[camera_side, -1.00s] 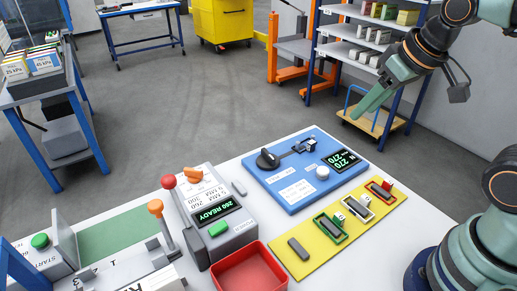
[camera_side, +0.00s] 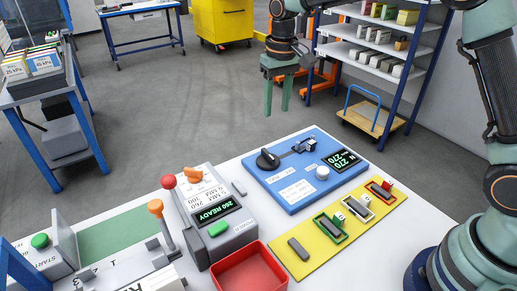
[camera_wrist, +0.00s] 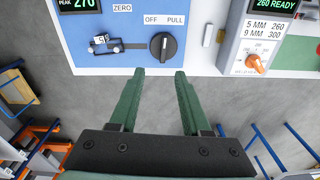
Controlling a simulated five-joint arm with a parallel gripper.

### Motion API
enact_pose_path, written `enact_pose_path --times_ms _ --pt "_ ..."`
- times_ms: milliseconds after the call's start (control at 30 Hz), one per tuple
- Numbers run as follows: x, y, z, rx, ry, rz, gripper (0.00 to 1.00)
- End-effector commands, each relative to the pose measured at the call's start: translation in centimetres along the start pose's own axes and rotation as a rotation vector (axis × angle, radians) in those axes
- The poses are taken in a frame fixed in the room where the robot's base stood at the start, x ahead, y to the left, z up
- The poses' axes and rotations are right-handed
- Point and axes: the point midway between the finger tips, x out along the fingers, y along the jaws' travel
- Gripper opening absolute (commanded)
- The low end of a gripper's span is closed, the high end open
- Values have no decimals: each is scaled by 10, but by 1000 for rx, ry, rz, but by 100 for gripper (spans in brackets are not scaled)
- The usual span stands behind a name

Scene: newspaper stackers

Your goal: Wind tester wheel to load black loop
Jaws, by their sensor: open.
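The blue tester plate (camera_side: 318,190) lies on the white table. It has a black round wheel or knob (camera_side: 268,160) at its far left corner and a dark metal clamp piece (camera_side: 309,145) to its right. A display (camera_side: 344,160) on it reads 270 N twice. In the wrist view the black knob (camera_wrist: 163,46) sits by an OFF/PULL label, and the clamp piece (camera_wrist: 105,44) is to its left. I cannot make out a separate black loop. My gripper (camera_side: 277,112) is open and empty, pointing down above and behind the tester; its fingertips (camera_wrist: 157,71) are apart from the knob.
A grey control box (camera_side: 212,215) with a "260 READY" display, orange knob and levers stands left of the tester. A red tray (camera_side: 249,270) and a yellow board (camera_side: 330,232) with several small holders are in front. Shelves (camera_side: 385,45) stand behind on the right.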

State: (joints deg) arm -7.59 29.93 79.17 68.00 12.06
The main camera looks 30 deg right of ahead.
Motion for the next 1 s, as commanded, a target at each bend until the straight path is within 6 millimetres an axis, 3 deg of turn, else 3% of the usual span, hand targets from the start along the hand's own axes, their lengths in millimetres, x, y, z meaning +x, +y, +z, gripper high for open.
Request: enact_pose_path --times_ms 100,467,800,1000 --pt "20 -7 -9 5 -35 7 48" --pt "50 -10 -12 10 -54 12 48" --pt "114 -10 -8 9 -54 12 48" --pt "141 -9 -7 9 -53 12 48"
